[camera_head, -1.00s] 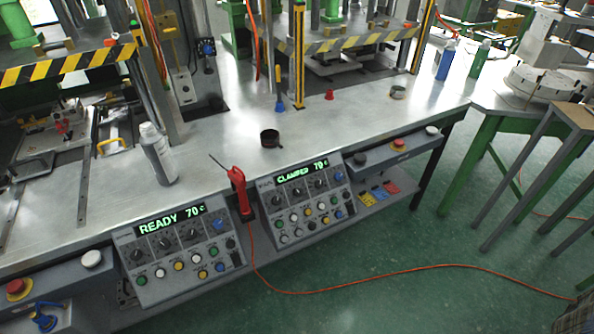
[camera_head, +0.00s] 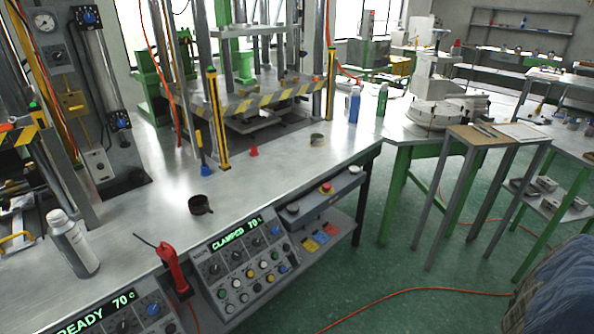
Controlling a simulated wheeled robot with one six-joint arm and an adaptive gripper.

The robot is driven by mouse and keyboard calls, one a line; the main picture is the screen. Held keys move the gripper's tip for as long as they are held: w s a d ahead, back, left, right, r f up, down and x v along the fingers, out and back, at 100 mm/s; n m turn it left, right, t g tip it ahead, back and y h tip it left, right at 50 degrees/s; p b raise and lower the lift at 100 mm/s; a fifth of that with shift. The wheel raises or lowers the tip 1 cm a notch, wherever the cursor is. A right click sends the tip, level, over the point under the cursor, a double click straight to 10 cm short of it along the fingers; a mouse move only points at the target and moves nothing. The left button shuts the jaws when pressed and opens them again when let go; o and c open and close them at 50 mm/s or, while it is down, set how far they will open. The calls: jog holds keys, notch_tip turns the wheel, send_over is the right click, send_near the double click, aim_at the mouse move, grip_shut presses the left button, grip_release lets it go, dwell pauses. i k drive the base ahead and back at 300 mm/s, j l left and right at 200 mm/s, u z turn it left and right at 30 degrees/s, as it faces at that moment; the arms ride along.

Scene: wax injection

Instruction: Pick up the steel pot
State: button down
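Two small round vessels stand on the steel bench top. A dark pot (camera_head: 200,205) with a short stub at its side stands near the front edge, behind the control panel reading CLAMPED. A smaller grey-green round tin or pot (camera_head: 317,140) stands farther back to the right. I cannot tell for sure which is the steel pot. My gripper is not in view, and nothing is seen touching either vessel.
A red soldering-iron-like tool (camera_head: 172,266) hangs at the bench front, left of the control panel (camera_head: 240,266). An orange cable (camera_head: 425,290) crosses the floor. Blue cloth-like bulk (camera_head: 560,290) is at lower right.

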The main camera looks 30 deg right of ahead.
aim_at(315, 141)
jog(key=i+l+z, duration=0.15)
jog(key=i+z, duration=0.45)
jog(key=i, duration=0.25)
